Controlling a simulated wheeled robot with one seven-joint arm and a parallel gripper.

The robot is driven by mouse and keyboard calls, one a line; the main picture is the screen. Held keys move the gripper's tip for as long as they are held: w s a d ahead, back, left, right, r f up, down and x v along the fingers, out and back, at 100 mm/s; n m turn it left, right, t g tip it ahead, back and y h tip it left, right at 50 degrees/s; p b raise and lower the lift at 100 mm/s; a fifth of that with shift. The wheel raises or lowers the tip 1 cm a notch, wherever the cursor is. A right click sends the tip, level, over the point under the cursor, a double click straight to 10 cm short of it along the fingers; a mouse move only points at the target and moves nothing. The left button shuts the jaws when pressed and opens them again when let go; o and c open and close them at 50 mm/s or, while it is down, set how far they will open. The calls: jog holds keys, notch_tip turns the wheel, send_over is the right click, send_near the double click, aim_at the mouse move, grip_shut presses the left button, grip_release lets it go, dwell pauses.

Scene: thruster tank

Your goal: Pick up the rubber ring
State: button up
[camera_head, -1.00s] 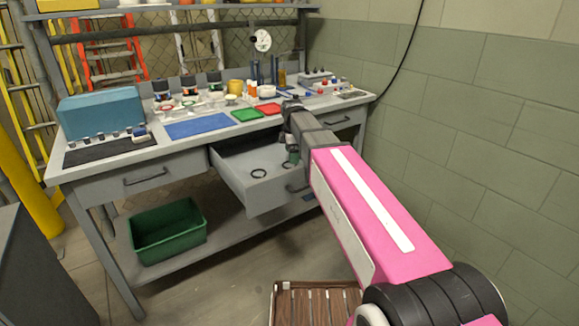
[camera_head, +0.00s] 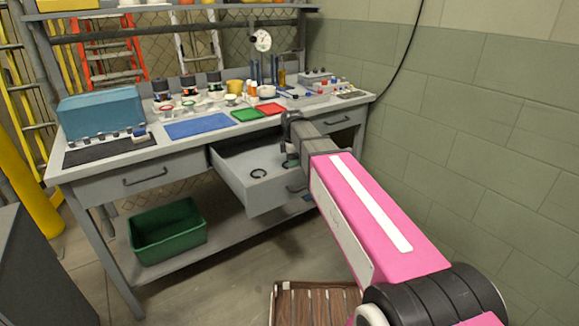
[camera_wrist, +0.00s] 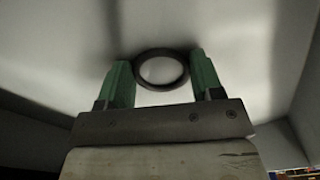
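A black rubber ring (camera_wrist: 161,69) lies on the pale drawer floor in the wrist view. My gripper (camera_wrist: 162,72) has two green fingers spread apart, one on each side of the ring, with narrow gaps; I cannot tell whether either touches it. In the head view, my gripper (camera_head: 290,161) reaches down into the right part of the open grey drawer (camera_head: 250,198) and largely hides what is under it. Another dark ring (camera_head: 258,174) lies in the drawer to the left of my gripper.
The drawer walls surround my gripper. The workbench top (camera_head: 130,148) above holds a blue mat (camera_head: 197,126), green and red trays, and several small items. A green bin (camera_head: 168,231) sits on the lower shelf. A brick wall (camera_head: 480,130) stands to the right.

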jog(key=shift+c, duration=0.6)
